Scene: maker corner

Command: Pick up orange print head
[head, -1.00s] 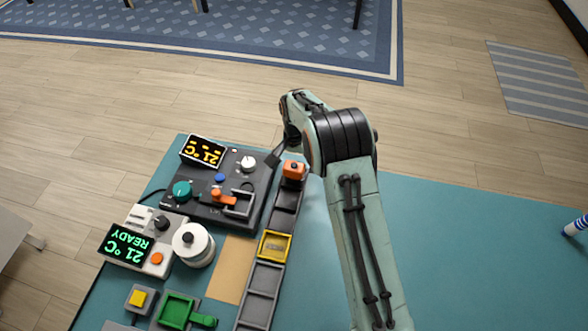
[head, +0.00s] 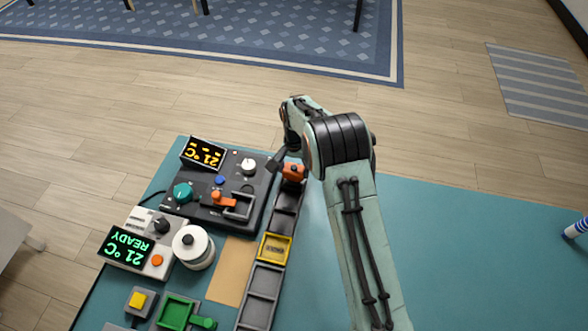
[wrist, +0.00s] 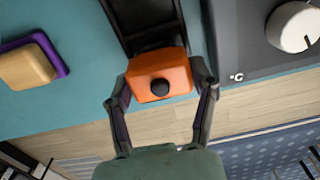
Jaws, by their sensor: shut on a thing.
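The orange print head (head: 293,173) is a small block with a black knob. It sits at the far end of a dark tray strip (head: 285,207) in the head view. In the wrist view the print head (wrist: 160,82) lies between the two fingers of my gripper (wrist: 162,76), which is shut on it from both sides. The print head is still at the end of the strip; I cannot tell whether it is clear of it. In the head view my arm hides much of the gripper.
Left of the strip stands a dark control panel (head: 214,180) with knobs and a lever. A yellow tray (head: 275,248), a white spool (head: 194,247) and a green holder (head: 178,312) are nearer. A tan block on a purple base (wrist: 30,65) shows in the wrist view.

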